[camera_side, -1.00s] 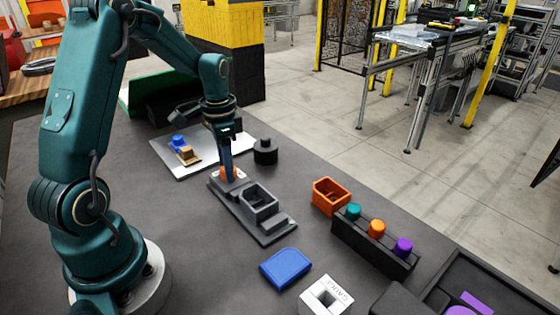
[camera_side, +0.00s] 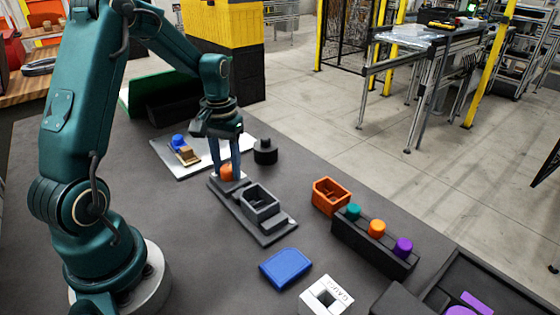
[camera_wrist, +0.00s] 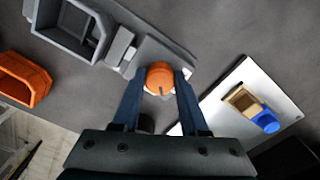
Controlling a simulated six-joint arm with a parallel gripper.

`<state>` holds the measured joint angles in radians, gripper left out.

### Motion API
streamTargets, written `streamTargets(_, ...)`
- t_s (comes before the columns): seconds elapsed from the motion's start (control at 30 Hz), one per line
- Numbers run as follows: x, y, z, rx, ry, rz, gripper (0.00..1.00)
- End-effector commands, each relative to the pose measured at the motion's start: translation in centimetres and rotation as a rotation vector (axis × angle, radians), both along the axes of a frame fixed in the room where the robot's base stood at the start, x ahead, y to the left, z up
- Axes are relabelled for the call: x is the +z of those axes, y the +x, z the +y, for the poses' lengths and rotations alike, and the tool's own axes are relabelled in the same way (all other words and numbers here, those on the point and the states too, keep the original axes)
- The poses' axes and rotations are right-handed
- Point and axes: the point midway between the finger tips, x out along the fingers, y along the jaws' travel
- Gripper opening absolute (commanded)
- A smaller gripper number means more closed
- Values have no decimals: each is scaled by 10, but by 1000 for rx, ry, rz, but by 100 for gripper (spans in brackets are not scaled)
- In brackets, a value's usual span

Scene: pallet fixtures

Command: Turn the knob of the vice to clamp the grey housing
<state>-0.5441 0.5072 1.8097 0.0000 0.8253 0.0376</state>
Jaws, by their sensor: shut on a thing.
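The vice (camera_side: 272,238) is a dark grey base on the table with an orange knob (camera_side: 226,172) at its far left end. The grey housing (camera_side: 260,202), an open box, sits on the vice; it also shows in the wrist view (camera_wrist: 70,25). My gripper (camera_side: 225,168) points down over the knob. In the wrist view its two blue fingers (camera_wrist: 160,80) are shut on the orange knob (camera_wrist: 160,76), one on each side. The knob's dark mark points down toward my gripper's palm in that view.
A black cylinder (camera_side: 265,152) stands close to the right of my gripper. A white plate (camera_side: 200,168) with blue and tan parts lies behind left. An orange box (camera_side: 330,196), a rack with coloured pegs (camera_side: 372,248) and a blue block (camera_side: 286,268) lie right and front.

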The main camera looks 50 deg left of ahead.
Motion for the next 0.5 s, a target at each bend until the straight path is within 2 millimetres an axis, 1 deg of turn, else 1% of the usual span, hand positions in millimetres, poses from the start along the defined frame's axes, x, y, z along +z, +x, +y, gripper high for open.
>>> streamTargets(0.5,1,2,-1,480,0,-2,0)
